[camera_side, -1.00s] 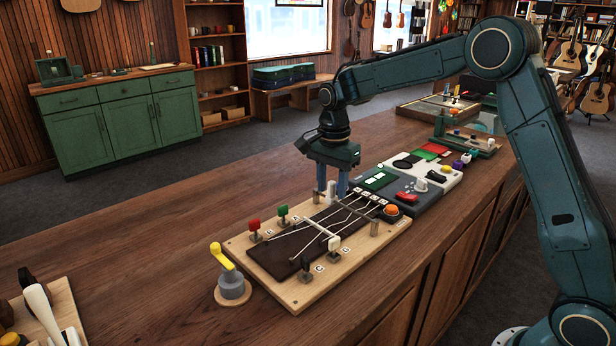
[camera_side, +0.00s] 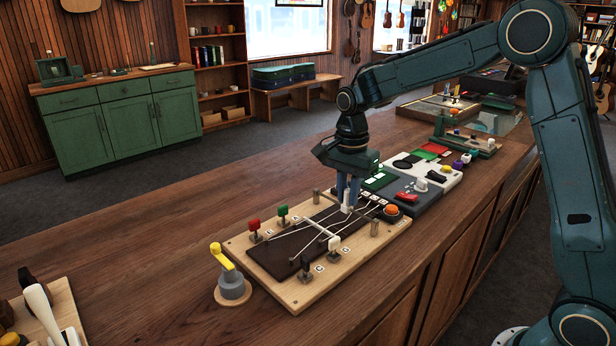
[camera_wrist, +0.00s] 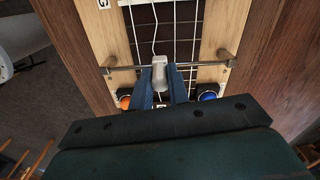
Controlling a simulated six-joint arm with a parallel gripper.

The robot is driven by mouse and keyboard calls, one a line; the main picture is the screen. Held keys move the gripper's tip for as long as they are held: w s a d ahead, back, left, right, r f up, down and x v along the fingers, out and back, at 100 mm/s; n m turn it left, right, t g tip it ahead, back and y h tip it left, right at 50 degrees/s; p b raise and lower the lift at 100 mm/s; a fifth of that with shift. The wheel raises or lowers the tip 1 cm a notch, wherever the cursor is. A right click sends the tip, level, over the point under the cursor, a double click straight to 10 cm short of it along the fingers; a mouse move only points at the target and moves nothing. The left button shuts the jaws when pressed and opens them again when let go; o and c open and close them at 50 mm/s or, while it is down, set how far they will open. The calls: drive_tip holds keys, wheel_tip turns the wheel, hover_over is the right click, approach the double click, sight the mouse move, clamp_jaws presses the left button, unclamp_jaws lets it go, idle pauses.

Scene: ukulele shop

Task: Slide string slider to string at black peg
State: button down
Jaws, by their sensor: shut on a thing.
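The string slider, a pale upright block (camera_side: 346,202), sits on a thin metal rail (camera_wrist: 205,65) that crosses the strings of the wooden board (camera_side: 300,295). My gripper (camera_side: 347,196) is shut on it; in the wrist view its two blue fingers (camera_wrist: 163,88) flank the slider (camera_wrist: 160,72). The slider is between the rail's end posts, at the middle strings; which string it lines up with is unclear. The black peg (camera_side: 305,270) stands upright at the board's near left end, with the white peg (camera_side: 334,246), red peg (camera_side: 254,225) and green peg (camera_side: 283,211) nearby.
A round orange button (camera_side: 391,209) is at the board's right end; a blue button (camera_wrist: 208,97) shows in the wrist view. A yellow-handled lever (camera_side: 228,260) stands left of the board. A grey panel (camera_side: 420,200) with a red switch adjoins it on the right.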

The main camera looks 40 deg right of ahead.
drive_tip(key=shift+s, duration=0.2)
drive_tip(key=c, duration=1.3)
unclamp_jaws()
drive_tip(key=shift+c, duration=0.2)
drive_tip(key=shift+r, duration=0.15)
wheel_tip(320, 180, up, 14)
drive_tip(key=shift+f, duration=0.2)
drive_tip(key=shift+s, duration=0.1)
